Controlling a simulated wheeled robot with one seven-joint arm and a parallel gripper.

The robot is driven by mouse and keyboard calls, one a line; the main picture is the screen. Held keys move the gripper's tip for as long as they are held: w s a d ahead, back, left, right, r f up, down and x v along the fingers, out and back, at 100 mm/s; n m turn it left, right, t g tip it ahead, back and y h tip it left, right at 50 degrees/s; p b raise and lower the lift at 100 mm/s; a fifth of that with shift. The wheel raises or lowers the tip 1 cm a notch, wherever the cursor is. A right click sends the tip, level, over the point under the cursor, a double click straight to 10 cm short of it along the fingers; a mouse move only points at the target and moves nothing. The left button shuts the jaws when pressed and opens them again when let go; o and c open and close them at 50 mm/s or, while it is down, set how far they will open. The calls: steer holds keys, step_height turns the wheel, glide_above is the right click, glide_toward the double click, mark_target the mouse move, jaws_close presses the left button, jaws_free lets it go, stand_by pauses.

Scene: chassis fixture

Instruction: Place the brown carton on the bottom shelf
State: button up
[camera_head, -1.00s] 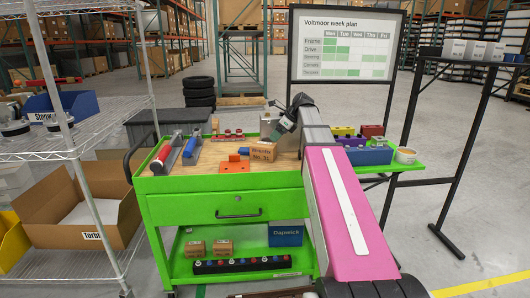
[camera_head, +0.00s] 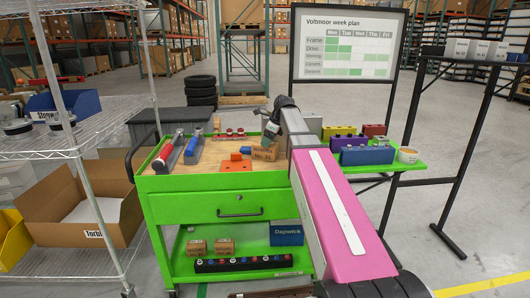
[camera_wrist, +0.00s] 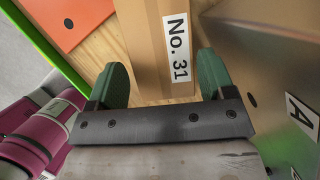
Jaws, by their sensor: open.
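The brown carton (camera_head: 265,152) lies on the wooden top of the green cart, partly behind my gripper in the head view. In the wrist view the carton (camera_wrist: 165,40) carries a white "No. 31" label and lies ahead, between the lines of my two fingers. My gripper (camera_wrist: 167,85) is open, with green fingertips apart on either side of the carton's near end. Whether they touch it cannot be told. The bottom shelf (camera_head: 187,240) of the green cart holds two small cartons (camera_head: 224,247), a blue "Dapwick" box (camera_head: 286,233) and a dark strip of coloured buttons (camera_head: 243,263).
On the cart top are an orange plate (camera_head: 236,166), a red cylinder (camera_head: 162,157) and a blue cylinder (camera_head: 193,146). A grey box (camera_wrist: 265,60) stands close right of my fingers in the wrist view. A wire rack (camera_head: 85,140) stands left.

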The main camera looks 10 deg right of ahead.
mark_target(265, 151)
steer(key=shift+x, duration=2.25)
steer(key=shift+f, duration=0.25)
steer(key=shift+r, duration=0.1)
steer(key=c, duration=1)
